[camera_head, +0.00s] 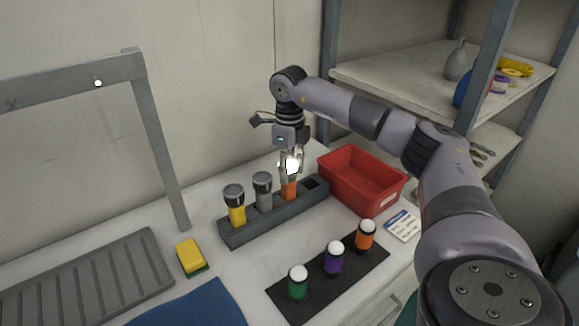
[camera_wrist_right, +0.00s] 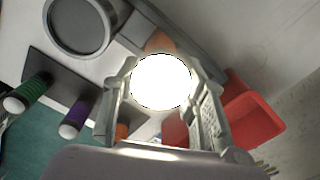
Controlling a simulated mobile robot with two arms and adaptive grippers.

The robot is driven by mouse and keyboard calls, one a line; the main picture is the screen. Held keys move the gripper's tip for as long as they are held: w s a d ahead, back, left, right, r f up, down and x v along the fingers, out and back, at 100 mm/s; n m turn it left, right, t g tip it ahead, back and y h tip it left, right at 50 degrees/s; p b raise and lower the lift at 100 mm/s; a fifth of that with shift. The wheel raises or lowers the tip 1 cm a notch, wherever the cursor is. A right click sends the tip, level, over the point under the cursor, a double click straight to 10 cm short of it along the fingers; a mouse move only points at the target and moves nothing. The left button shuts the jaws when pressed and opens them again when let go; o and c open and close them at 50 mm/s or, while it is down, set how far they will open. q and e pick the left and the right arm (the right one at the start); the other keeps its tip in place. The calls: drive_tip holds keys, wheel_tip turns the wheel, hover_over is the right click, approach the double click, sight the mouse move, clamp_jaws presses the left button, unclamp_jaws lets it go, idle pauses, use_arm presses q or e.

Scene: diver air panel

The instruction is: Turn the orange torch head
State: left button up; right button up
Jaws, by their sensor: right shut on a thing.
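The orange torch (camera_head: 289,190) stands upright in a dark grey rack (camera_head: 236,238). Its head glows bright white (camera_head: 292,166). My right gripper (camera_head: 291,164) comes down from above and is shut around the torch head. In the right wrist view the lit head (camera_wrist_right: 161,81) sits between the two fingers (camera_wrist_right: 163,110), with a bit of orange body behind it. A grey torch (camera_head: 263,190) and a yellow torch (camera_head: 236,205) stand in the same rack to the left, both unlit. My left gripper is not in view.
A red bin (camera_head: 362,181) stands right of the rack. A dark mat (camera_head: 312,299) in front holds green, purple and orange capped cylinders. A yellow sponge (camera_head: 190,255) and a grey drainer (camera_head: 85,282) lie left. A shelf (camera_head: 400,75) is behind my right arm.

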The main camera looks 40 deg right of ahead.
sight(289, 165)
drive_tip(key=o, duration=1.2)
wheel_tip(289, 165, up, 12)
idle(1.2)
